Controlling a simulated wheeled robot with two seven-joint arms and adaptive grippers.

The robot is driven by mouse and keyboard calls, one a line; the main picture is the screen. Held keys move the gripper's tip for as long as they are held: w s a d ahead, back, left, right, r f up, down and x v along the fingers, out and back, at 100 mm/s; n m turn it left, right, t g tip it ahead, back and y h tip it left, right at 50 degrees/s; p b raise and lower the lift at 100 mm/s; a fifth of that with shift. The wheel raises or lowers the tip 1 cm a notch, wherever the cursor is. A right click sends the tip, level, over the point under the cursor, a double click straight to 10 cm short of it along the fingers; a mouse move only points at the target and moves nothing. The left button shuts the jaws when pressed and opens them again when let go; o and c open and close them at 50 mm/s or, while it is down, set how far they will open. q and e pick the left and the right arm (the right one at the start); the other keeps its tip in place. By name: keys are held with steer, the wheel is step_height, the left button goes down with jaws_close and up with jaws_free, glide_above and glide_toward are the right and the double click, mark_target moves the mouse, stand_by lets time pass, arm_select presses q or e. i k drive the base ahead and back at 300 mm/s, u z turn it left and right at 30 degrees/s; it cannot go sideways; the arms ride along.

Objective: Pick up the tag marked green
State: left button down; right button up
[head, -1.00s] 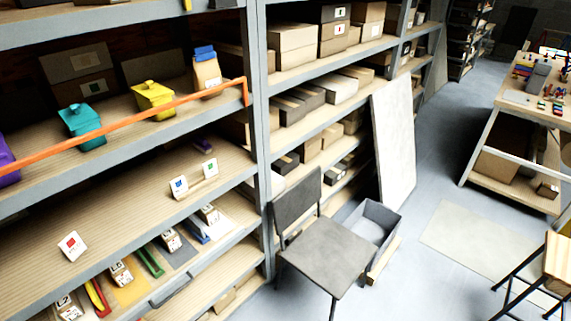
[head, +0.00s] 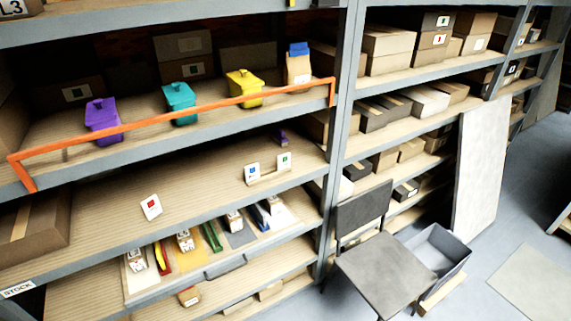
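The tag marked green (head: 284,161) is a small white card with a green square. It stands upright in a wooden holder (head: 268,178) on the middle shelf, at the right end. A tag marked blue (head: 252,173) stands just left of it in the same holder. A tag marked red (head: 151,207) stands apart, further left on the same shelf. Neither of my grippers is in the head view.
An orange rail (head: 180,119) runs along the shelf above, in front of purple (head: 102,120), teal (head: 179,103) and yellow (head: 243,88) bins. A lower tray (head: 190,284) holds coloured strips and small boxes. A grey chair (head: 383,272) stands at the right, before the shelving.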

mark_target(284, 159)
steer(key=u, duration=0.3)
steer(key=i, duration=1.3)
steer(key=u, duration=0.55)
